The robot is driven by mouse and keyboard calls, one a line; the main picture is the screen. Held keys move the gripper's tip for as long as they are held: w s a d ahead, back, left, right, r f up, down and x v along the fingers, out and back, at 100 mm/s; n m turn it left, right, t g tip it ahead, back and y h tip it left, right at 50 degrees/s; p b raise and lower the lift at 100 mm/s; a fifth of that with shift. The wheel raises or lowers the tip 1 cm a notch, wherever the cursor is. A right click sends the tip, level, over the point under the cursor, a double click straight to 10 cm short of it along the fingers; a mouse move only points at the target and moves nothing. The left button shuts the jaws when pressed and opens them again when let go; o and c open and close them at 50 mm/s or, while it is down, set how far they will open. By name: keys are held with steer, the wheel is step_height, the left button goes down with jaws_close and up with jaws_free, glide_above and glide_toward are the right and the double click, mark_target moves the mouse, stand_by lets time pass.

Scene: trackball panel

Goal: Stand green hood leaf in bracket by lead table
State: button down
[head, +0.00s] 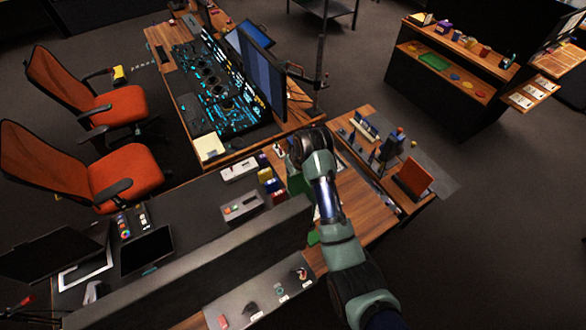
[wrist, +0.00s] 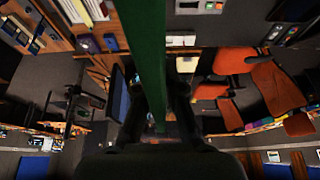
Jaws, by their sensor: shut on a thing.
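The green hood leaf (wrist: 145,55) runs as a long dark green strip, seen edge-on, down the middle of the wrist view. My gripper (wrist: 158,95) is shut on it, with a dark finger on each side. The arm hides much of the leaf there. I cannot make out for sure which fitting is the bracket.
An orange-brown panel (head: 412,180) stands tilted at the table's right end, near small blue and dark items (head: 387,149). A monitor (head: 258,76) stands behind my gripper. A long dark ledge (head: 200,264) runs to its left.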

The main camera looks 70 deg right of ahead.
steer(key=shift+f+b, duration=0.85)
steer(key=shift+f, duration=1.1)
steer(key=c, duration=1.2)
jaws_free()
steer(key=v, duration=1.2)
